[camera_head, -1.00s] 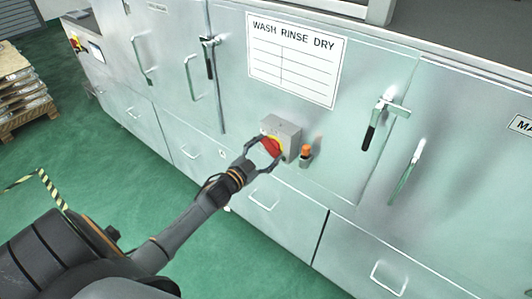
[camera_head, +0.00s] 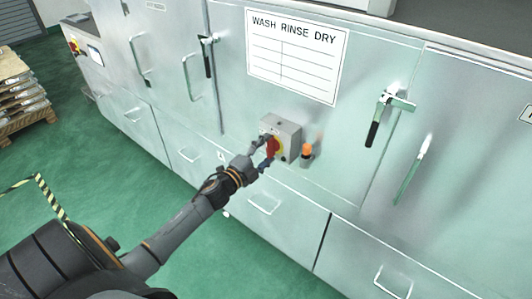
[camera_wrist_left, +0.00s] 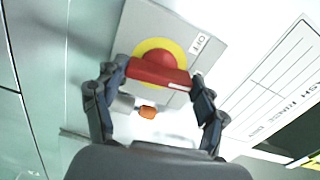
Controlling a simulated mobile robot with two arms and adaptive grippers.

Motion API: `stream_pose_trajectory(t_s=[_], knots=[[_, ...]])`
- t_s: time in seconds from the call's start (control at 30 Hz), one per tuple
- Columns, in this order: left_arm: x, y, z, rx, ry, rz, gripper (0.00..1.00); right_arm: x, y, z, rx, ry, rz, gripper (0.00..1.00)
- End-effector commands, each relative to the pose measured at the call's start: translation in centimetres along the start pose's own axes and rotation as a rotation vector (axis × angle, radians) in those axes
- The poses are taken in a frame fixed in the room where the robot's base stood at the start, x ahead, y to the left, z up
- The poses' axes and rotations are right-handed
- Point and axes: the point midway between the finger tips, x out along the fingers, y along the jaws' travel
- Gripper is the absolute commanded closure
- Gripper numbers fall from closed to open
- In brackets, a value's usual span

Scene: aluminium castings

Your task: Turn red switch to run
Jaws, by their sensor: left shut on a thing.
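The red switch (camera_head: 272,147) sits on a yellow disc on the front of a grey box (camera_head: 287,129) fixed to the metal cabinet. My left gripper (camera_head: 262,153) is at the switch, its fingers around the red handle. In the left wrist view the red handle (camera_wrist_left: 160,72) lies between the two fingers of my left gripper (camera_wrist_left: 152,88), which is shut on it. The word OFF shows on the box beside the yellow disc. A RUN mark cannot be made out. My right gripper is not in view.
An orange-topped fitting (camera_head: 307,150) stands out from the cabinet just right of the box. A WASH RINSE DRY sign (camera_head: 294,55) is above. Lever handles (camera_head: 376,120) stick out at the right. Green floor (camera_head: 190,255) lies in front.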

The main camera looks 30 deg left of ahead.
Motion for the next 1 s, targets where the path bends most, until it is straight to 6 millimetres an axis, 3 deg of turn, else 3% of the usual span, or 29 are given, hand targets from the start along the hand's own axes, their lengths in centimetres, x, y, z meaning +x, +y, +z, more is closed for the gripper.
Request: stream_pose_trajectory(t_s=[0.33, 0.87, 0.9, 1.0], knots=[[0.00, 0.06, -0.02, 0.129, -0.001, 0.001, 0.60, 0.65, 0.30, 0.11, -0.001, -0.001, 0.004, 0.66], [0.00, 0.01, -0.01, 0.151, -0.001, 0.001, 0.60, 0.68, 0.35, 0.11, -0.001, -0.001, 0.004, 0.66], [0.00, 0.01, -0.01, 0.151, 0.000, 0.001, 0.20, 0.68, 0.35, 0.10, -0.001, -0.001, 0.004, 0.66], [0.00, 0.01, -0.01, 0.149, 0.000, 0.001, 0.06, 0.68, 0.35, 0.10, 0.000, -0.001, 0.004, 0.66]])
